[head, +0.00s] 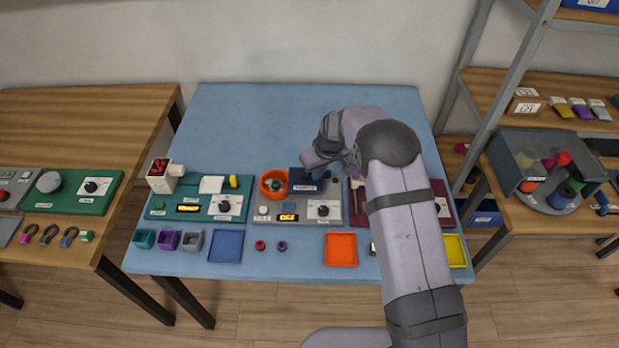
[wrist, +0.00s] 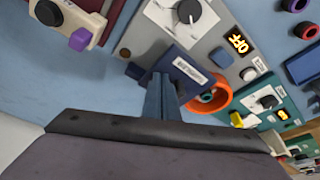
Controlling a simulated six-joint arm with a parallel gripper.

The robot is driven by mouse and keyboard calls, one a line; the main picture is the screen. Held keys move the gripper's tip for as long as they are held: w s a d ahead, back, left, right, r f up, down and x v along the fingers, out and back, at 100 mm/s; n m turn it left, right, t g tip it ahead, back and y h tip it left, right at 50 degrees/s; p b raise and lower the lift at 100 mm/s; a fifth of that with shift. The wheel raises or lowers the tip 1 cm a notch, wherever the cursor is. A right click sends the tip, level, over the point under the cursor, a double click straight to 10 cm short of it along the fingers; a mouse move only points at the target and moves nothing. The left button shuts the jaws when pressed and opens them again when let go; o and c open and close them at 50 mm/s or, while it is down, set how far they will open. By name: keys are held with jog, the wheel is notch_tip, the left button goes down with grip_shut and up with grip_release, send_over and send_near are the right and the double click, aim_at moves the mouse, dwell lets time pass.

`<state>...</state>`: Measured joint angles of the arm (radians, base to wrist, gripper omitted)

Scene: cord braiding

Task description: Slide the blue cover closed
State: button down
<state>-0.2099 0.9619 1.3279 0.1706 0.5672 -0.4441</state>
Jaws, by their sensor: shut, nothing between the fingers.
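The dark blue cover (head: 309,184) with a white label sits at the back of the middle grey panel, just right of a round orange bowl (head: 264,189). A small teal thing shows in the bowl, so the bowl is largely uncovered. The cover also shows in the wrist view (wrist: 178,66), with the bowl (wrist: 222,97) beside it. My gripper (head: 308,168) is shut and empty at the cover's back side. In the wrist view its fingers (wrist: 162,80) point at the cover's edge; I cannot tell whether they touch.
The grey panel (head: 292,222) carries a black knob (head: 323,210) and a lit display (head: 288,218). A green panel (head: 243,186) stands left and a dark red panel (head: 441,190) right. Trays and small rings lie in front. The back of the blue table (head: 260,120) is clear.

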aim_at(291, 179)
jog(key=shift+s+a+f+b, duration=0.1)
jog(key=shift+a+f+b, duration=0.05)
jog(key=shift+a, duration=1.35)
jog(key=shift+s+a+f+b, duration=0.1)
jog(key=shift+s+a+f, duration=0.05)
jog(key=shift+a, duration=1.35)
jog(key=shift+s+a+f+b, duration=0.1)
jog(key=shift+a+f+b, duration=0.05)
jog(key=shift+a, duration=1.35)
jog(key=shift+d, duration=0.65)
jog(key=shift+r, duration=0.1)
jog(key=shift+w+r+p, duration=0.15)
jog(key=shift+r+p, duration=0.25)
jog(key=shift+r, duration=0.1)
notch_tip(291, 179, up, 10)
jog(key=p, duration=0.5)
jog(key=shift+w+r+p, duration=0.2)
jog(key=shift+p, duration=0.15)
jog(key=shift+a, duration=0.1)
